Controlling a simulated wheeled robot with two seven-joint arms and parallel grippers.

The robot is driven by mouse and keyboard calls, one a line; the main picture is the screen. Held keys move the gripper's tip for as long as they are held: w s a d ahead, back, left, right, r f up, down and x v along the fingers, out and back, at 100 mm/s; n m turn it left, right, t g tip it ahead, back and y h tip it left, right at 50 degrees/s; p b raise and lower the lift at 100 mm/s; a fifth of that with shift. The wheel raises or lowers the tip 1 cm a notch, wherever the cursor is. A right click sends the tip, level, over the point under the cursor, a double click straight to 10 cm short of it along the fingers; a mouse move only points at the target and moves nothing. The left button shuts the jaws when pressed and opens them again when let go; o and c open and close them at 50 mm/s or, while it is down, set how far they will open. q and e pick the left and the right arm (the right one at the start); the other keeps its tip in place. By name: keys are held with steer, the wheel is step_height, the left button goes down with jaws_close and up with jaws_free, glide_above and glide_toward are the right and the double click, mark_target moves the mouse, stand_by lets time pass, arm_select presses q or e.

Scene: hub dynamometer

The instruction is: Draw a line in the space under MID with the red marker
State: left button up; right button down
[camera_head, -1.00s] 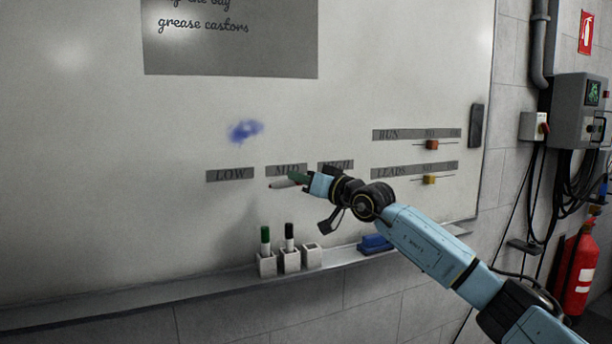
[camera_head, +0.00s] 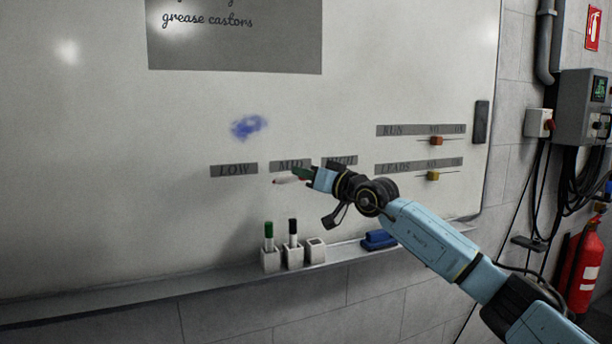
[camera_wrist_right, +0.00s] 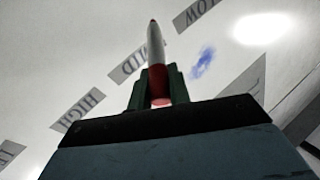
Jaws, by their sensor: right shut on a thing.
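My right gripper (camera_head: 304,175) is shut on the red marker (camera_head: 288,181), whose white body and reddish part show between the fingers. I cannot tell whether the tip touches the board. No red line shows under MID. My left gripper is not in view.
LOW (camera_head: 234,170) and HIGH (camera_head: 340,160) labels flank MID. A blue smudge (camera_head: 248,127) is above LOW. On the ledge (camera_head: 150,291) stand holders with a green marker (camera_head: 269,237) and a black marker (camera_head: 293,233), an empty holder (camera_head: 316,250), and a blue eraser (camera_head: 379,240).

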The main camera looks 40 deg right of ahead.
steer(key=shift+w+d+p, duration=0.2)
steer(key=shift+w+p, duration=0.1)
steer(key=shift+w, duration=0.5)
stand_by(0.4)
steer(key=shift+s+d+b, duration=0.25)
steer(key=shift+d+b, duration=0.4)
steer(key=shift+s+d+b, duration=0.1)
steer(key=shift+d+b, duration=0.55)
steer(key=shift+b, duration=1)
